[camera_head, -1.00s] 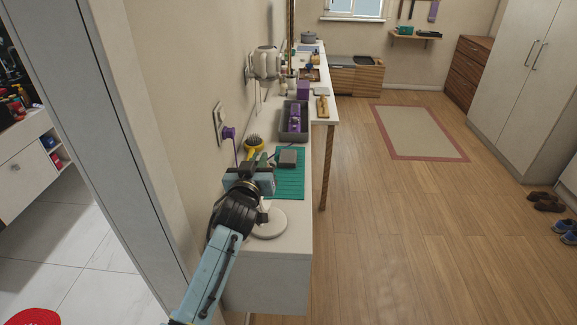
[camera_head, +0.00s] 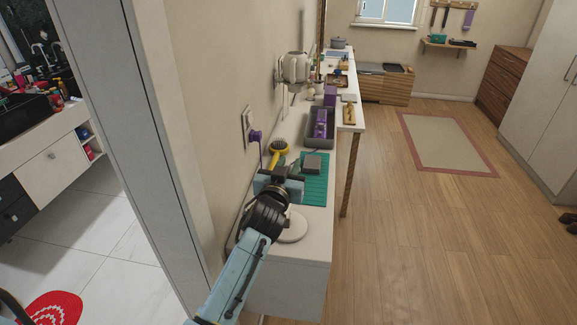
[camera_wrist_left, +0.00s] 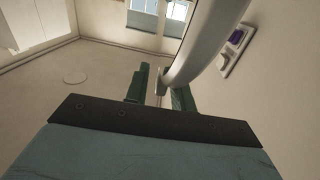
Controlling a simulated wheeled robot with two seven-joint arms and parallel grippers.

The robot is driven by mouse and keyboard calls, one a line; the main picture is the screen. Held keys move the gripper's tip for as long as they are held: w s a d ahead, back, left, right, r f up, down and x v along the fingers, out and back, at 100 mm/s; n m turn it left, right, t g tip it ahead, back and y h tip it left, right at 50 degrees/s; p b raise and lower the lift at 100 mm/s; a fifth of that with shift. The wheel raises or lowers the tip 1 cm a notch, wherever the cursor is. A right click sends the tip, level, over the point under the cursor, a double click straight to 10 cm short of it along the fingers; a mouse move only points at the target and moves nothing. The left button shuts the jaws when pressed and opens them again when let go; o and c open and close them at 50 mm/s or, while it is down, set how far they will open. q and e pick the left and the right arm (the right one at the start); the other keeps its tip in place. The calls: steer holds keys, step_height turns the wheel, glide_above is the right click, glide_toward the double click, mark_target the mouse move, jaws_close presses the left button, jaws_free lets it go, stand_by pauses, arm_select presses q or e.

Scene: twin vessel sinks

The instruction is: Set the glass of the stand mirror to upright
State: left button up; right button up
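The stand mirror shows in the head view as a round white base (camera_head: 294,229) on the near end of the white counter; my left arm hides most of the rest. My left gripper (camera_head: 279,179) is over the counter just above and beyond this base. In the left wrist view, a thick, curved grey-white rim (camera_wrist_left: 207,45), apparently the mirror's, comes down to the green fingers of the left gripper (camera_wrist_left: 160,92). The fingers stand apart, with the rim's lower end close to the right finger. Contact is unclear. The glass face and its tilt are hidden. My right gripper is out of view.
A yellow brush (camera_head: 279,149) and a grey tray (camera_head: 319,130) are farther back. The wall with a socket (camera_head: 248,127) is close on the left. Floor to the right is clear.

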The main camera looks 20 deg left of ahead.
arm_select(q)
steer(key=shift+o, duration=0.5)
steer(key=shift+s+f, duration=0.1)
steer(key=shift+s, duration=0.15)
steer(key=s+d+b, duration=0.1)
steer(key=s+d, duration=0.1)
steer(key=s, duration=1)
steer(key=shift+s+d, duration=0.25)
steer(key=shift+s, duration=0.1)
